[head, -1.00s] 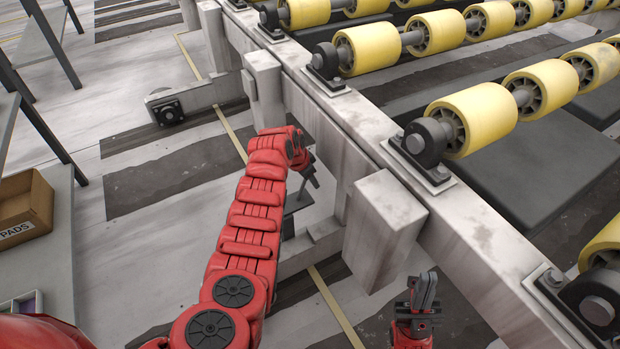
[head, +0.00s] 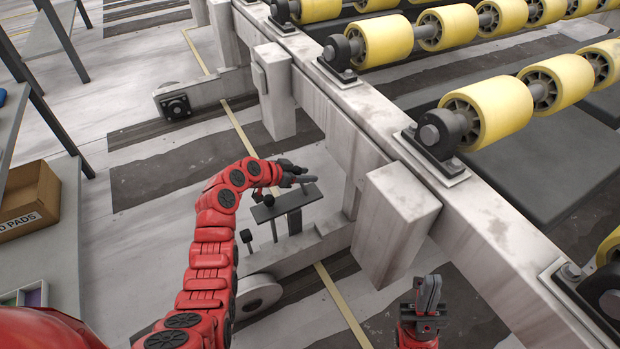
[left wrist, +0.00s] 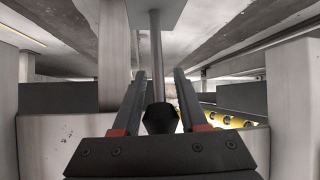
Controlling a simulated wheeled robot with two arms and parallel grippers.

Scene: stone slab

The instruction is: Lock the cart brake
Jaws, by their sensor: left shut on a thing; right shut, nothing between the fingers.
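My left gripper (head: 300,180) is beside the cart's frame, at a dark plate (head: 308,194) low on the cart's near side. In the left wrist view its two fingers (left wrist: 160,82) stand on either side of a grey brake lever (left wrist: 156,55) with a black knob (left wrist: 160,119); the gripper is shut on this lever. In the head view the grip is too small to make out. Black knobs on thin rods show by the plate (head: 269,200) and lower left (head: 246,236). My right gripper (head: 428,293) is shut and empty, below the cart's pale post.
The cart's pale stained frame (head: 385,120) carries rows of yellow rollers (head: 490,112). A pale post (head: 395,220) stands between my grippers. A cart wheel (head: 258,295) is below. A shelf with a cardboard box (head: 28,200) is at the left. The floor between is clear.

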